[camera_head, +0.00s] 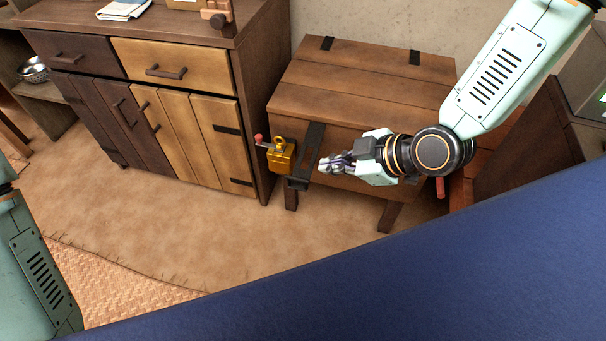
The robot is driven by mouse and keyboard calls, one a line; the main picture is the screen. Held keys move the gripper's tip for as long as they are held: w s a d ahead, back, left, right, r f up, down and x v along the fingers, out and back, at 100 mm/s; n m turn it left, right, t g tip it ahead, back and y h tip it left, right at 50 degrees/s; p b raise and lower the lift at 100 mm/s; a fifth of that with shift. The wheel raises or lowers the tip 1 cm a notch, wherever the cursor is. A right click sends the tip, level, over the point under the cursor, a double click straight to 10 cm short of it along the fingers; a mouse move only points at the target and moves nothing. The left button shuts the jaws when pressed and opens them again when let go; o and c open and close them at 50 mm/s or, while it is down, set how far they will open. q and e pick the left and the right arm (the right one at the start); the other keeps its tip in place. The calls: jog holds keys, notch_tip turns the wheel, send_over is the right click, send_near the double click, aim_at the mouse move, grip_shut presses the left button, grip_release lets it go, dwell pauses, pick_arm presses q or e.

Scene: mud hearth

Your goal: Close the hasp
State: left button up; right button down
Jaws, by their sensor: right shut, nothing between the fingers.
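A wooden chest (350,93) with a closed plank lid stands against the wall. A dark slotted metal hasp strap (312,145) is at its front, its lower end reaching down and toward me. A brass block (281,160) with a ring on top and a red-tipped pin at its left sits just left of the strap. The strap does not visibly cover the brass ring. My right gripper (326,166) is shut and empty, just right of the strap; contact cannot be told. My left gripper is out of view; only part of my left arm shows at the lower left.
A wooden cabinet (190,135) with drawers and doors stands close to the chest's left. A metal bowl (33,70) is on a shelf at far left. A dark container (560,130) stands at right. The tan floor (190,230) before the cabinet is clear.

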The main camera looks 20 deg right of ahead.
jog(key=b+x, duration=0.2)
jog(key=x, duration=0.1)
jog(key=b, duration=0.4)
send_near(293, 178)
jog(key=w+a+f, duration=0.3)
jog(key=shift+w+f, duration=0.3)
jog(key=shift+f, duration=0.15)
jog(key=shift+r, duration=0.1)
